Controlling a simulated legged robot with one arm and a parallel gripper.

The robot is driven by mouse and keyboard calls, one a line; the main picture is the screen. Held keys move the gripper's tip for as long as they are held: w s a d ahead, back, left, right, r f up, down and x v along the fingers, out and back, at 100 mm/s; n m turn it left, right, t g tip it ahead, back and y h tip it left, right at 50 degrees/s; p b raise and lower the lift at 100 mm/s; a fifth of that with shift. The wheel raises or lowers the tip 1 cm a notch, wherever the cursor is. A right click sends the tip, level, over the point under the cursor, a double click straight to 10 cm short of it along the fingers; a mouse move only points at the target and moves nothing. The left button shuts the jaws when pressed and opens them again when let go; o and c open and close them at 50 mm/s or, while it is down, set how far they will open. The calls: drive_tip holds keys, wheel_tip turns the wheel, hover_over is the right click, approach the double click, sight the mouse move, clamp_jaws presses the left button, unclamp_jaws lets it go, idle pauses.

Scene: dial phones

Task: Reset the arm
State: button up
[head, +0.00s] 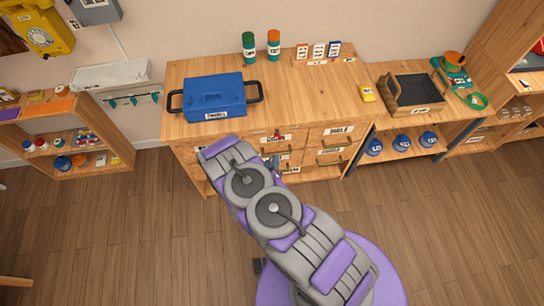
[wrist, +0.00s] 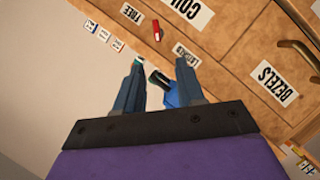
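My arm, grey and purple, reaches from the lower right of the head view toward the front of the wooden drawer cabinet (head: 325,95). My gripper (head: 275,162) is small and partly hidden there, close to the drawer fronts. In the wrist view my gripper (wrist: 160,66) shows two blue-grey fingers standing apart, with nothing clearly held between them. A blue thing with a dark end (wrist: 172,90) shows beyond the gap; it may be the blue box. Drawer labels, one reading BEZELS (wrist: 277,83), lie to the right of the fingers.
A blue box (head: 215,97) with dark handles stands on the cabinet top. A wooden bin (head: 412,92) stands on the right shelf. A low shelf (head: 60,106) is at left. The wooden floor in front is mostly clear.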

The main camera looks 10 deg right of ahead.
drive_tip(key=shift+s+a+r, duration=0.1)
drive_tip(key=shift+s+a, duration=0.05)
drive_tip(key=shift+s, duration=0.2)
idle(0.4)
